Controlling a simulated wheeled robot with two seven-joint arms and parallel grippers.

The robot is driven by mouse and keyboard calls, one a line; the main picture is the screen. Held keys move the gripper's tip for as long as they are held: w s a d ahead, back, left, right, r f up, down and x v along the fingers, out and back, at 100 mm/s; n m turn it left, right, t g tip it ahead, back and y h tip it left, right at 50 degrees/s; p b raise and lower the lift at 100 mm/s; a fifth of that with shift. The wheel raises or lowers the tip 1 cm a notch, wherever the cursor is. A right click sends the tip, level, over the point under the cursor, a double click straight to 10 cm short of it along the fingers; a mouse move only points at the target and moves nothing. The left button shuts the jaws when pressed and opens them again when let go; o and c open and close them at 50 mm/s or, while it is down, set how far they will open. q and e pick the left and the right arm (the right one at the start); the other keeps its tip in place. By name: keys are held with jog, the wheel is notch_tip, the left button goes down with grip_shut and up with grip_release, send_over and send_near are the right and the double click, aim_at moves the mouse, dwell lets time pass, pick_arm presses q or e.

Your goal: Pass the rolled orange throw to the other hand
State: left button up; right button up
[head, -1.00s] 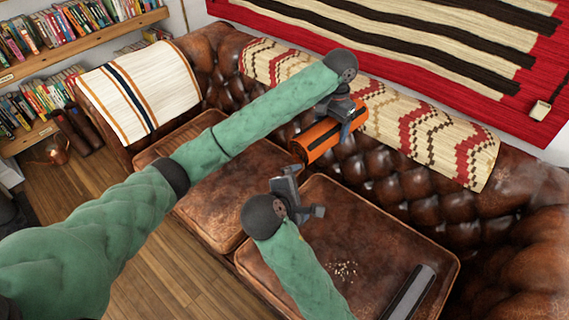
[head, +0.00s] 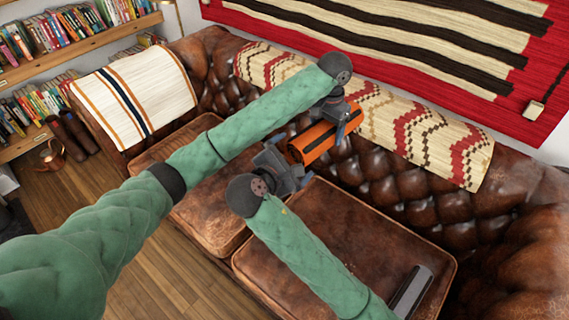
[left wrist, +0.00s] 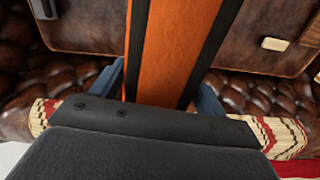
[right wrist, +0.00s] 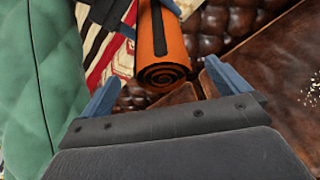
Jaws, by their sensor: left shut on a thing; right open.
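The rolled orange throw (head: 318,143) has dark stripes along its length and is held above the leather sofa. My left gripper (head: 343,125) is shut on its far right part. In the left wrist view the throw (left wrist: 172,45) runs between the fingers of my left gripper (left wrist: 165,85). My right gripper (head: 285,160) is open just beside the throw's near left end. In the right wrist view the throw's spiral end (right wrist: 163,77) lies ahead, between and beyond the open fingers of my right gripper (right wrist: 157,88). A small gap seems to remain.
The brown leather sofa (head: 330,220) lies below, its tufted back (head: 400,175) behind the throw. A patterned blanket (head: 430,135) hangs over the back. A striped cream blanket (head: 135,95) covers the left arm. Bookshelves (head: 75,45) stand at the left.

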aim_at(303, 150)
jog(key=shift+x, duration=3.05)
jog(key=c, duration=1.1)
pick_arm(q)
jog(key=o, duration=1.2)
pick_arm(e)
jog(key=shift+c, duration=0.4)
pick_arm(q)
jog(key=shift+r, duration=0.1)
